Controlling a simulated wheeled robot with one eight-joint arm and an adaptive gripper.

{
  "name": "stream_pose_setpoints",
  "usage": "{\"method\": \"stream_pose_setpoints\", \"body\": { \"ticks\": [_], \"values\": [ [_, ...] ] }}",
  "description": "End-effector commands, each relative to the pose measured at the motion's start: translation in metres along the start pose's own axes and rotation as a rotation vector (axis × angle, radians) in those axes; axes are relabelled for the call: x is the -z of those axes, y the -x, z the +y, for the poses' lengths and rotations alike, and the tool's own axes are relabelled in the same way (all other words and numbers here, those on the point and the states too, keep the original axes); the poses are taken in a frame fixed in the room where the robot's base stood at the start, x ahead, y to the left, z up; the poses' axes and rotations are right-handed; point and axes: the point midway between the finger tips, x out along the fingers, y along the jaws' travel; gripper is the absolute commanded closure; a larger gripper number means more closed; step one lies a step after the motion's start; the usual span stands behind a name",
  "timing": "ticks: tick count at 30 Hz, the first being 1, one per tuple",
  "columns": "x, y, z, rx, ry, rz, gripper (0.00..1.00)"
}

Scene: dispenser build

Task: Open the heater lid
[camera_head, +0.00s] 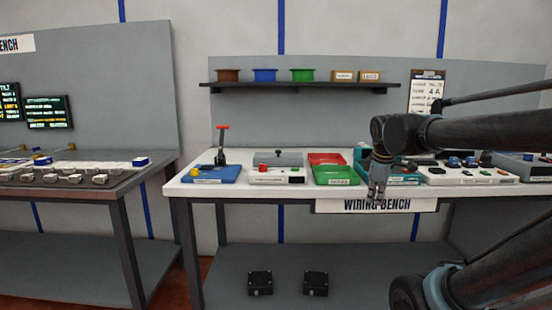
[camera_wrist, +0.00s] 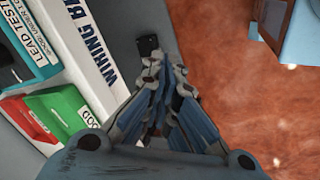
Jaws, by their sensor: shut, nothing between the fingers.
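On the wiring bench stands a white unit (camera_head: 277,177) with a red knob on its front. A grey lid-like panel (camera_head: 278,159) with a small dark knob lies at its back. It looks like the heater, but its label is too small to read. The panel looks down. My gripper (camera_head: 377,198) is shut and empty, pointing down in front of the bench's front edge, well right of this unit. In the wrist view my gripper (camera_wrist: 163,62) shows its fingers together with nothing between them. The white unit is not visible in the wrist view.
A blue base with a red-handled lever (camera_head: 221,150) stands left. Red (camera_head: 327,159) and green bins (camera_head: 335,175) sit between the unit and a teal lead tester (camera_wrist: 35,45). A shelf (camera_head: 300,86) holds spools above. Black boxes (camera_head: 260,282) lie below.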

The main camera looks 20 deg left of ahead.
Motion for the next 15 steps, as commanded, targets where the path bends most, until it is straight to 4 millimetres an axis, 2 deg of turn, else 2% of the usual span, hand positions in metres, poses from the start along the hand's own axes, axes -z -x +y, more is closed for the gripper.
{"method": "stream_pose_setpoints", "body": {
  "ticks": [1,5,6,10,15],
  "values": [
    [0.025,0.009,0.012,-0.011,0.124,0.013,1.00],
    [0.089,0.029,0.037,-0.052,0.462,0.041,1.00],
    [0.110,0.035,0.043,-0.066,0.566,0.050,1.00],
    [0.180,0.054,0.055,-0.118,0.901,0.071,1.00],
    [0.273,0.078,0.055,-0.197,1.321,0.089,1.00]
  ]
}}
